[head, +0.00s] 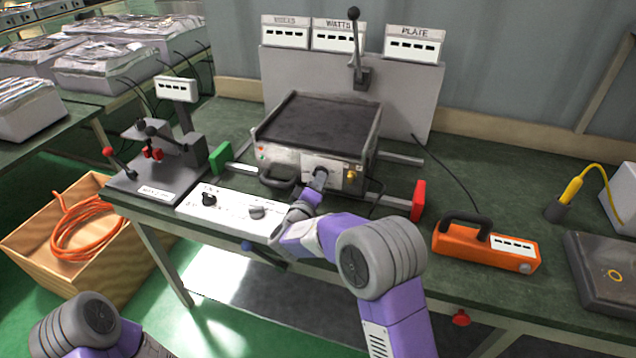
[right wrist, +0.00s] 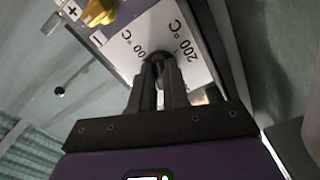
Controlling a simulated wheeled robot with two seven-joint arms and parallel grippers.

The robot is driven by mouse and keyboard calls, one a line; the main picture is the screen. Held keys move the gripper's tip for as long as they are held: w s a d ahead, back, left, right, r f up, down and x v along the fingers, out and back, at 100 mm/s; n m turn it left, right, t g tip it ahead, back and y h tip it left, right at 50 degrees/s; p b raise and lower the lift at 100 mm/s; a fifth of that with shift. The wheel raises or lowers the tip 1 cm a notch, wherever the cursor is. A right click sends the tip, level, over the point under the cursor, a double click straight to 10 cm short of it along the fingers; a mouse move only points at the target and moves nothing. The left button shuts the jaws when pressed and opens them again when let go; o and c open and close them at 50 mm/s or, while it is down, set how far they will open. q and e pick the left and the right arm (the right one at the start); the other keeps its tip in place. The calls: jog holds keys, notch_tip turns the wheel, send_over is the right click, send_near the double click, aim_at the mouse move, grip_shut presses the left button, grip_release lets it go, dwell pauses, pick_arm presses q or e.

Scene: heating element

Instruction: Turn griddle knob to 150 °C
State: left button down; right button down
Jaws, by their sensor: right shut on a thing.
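The griddle (head: 285,160) is a grey box with a dark flat top, standing on the bench. Its white dial plate (head: 340,168) is on the front face; in the right wrist view the plate (right wrist: 125,45) shows "200 °C" and another partly covered marking ending in "00 °C". My right gripper (head: 319,180) is at the griddle's front. In the right wrist view its fingers (right wrist: 160,70) are shut on the dark knob at the plate. The fingers hide most of the knob, and its pointer cannot be read. My left arm shows at the lower left; its gripper is out of view.
A yellow terminal (head: 351,176) sits close right of the plate, also in the wrist view (right wrist: 100,12). A white control box (head: 230,207) lies at front left. An orange meter (head: 485,248) stands at right. Green (head: 220,157) and red (head: 418,200) end blocks flank the griddle.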

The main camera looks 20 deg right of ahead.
jog(key=c, duration=1.1)
grip_release()
jog(key=shift+s+a, duration=0.1)
jog(key=p+v, duration=0.1)
jog(key=v, duration=0.6)
jog(key=shift+s+a, duration=0.1)
jog(key=shift+s, duration=0.05)
